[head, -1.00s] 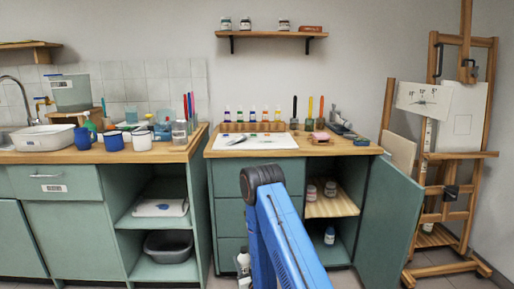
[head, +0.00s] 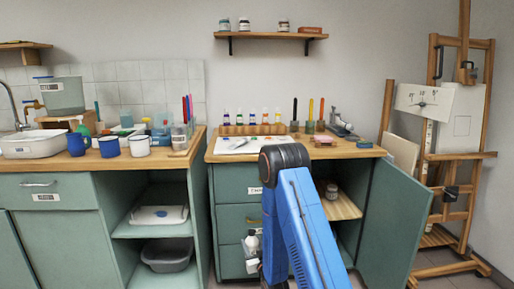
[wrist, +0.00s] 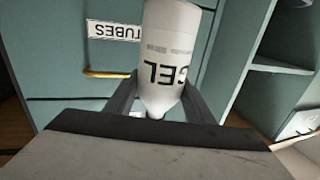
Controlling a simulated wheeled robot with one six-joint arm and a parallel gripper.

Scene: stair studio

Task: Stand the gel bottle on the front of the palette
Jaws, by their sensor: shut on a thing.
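The white gel bottle (wrist: 172,55) is held in my gripper (wrist: 157,98), which is shut on it. Its lettering and the drawer label both read upside down in the wrist view, so the bottle is roughly upright. In the head view the bottle (head: 252,243) shows beside my blue arm, in front of the drawers and well below the worktop. The palette (head: 236,147) is a white sheet with paint spots, lying on the right worktop. A dark tool lies across it.
A rack of paint bottles (head: 253,129) stands behind the palette, with brush pots to its right. The open cabinet door (head: 395,225) stands out at the right. Blue mugs and a white mug (head: 140,146) stand on the left worktop.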

